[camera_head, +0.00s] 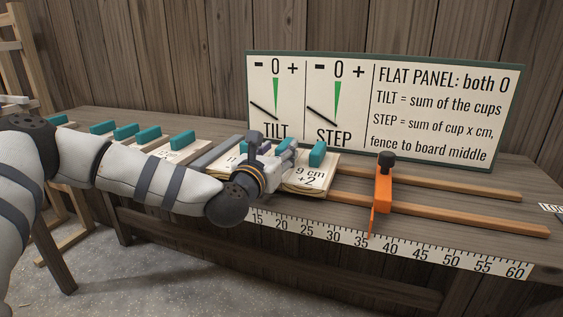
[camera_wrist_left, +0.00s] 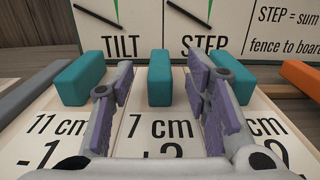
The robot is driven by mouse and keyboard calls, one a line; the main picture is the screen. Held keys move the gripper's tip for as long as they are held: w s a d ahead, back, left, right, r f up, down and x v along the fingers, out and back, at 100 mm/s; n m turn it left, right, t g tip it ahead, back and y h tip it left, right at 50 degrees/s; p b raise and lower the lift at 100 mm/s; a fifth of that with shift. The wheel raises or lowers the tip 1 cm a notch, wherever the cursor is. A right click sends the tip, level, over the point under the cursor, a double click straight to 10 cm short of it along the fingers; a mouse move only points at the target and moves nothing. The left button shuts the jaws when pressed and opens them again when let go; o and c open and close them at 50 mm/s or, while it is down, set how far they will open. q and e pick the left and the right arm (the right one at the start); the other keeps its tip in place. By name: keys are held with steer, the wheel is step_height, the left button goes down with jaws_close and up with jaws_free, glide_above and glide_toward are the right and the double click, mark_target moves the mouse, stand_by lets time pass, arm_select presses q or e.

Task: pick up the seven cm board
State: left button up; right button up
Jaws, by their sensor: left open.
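The seven cm board (camera_wrist_left: 150,112) is a pale board marked "7 cm", with a teal block handle (camera_wrist_left: 159,78) standing on it. The figure below its label is partly hidden. In the left wrist view my left gripper (camera_wrist_left: 158,100) is open, with one finger on each side of this handle and gaps showing on both sides. In the head view my left gripper (camera_head: 284,154) is over the row of boards and hides most of the seven cm board. My right gripper is in neither view.
The 11 cm board (camera_wrist_left: 48,118) is close on the left and the 9 cm board (camera_head: 308,176) close on the right, both with teal handles. An orange fence (camera_head: 382,192) stands across wooden rails (camera_head: 455,209). A sign panel (camera_head: 437,120) stands behind. More boards lie left.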

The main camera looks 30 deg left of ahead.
arm_select(q)
steer(key=shift+w, duration=0.45)
jaws_close()
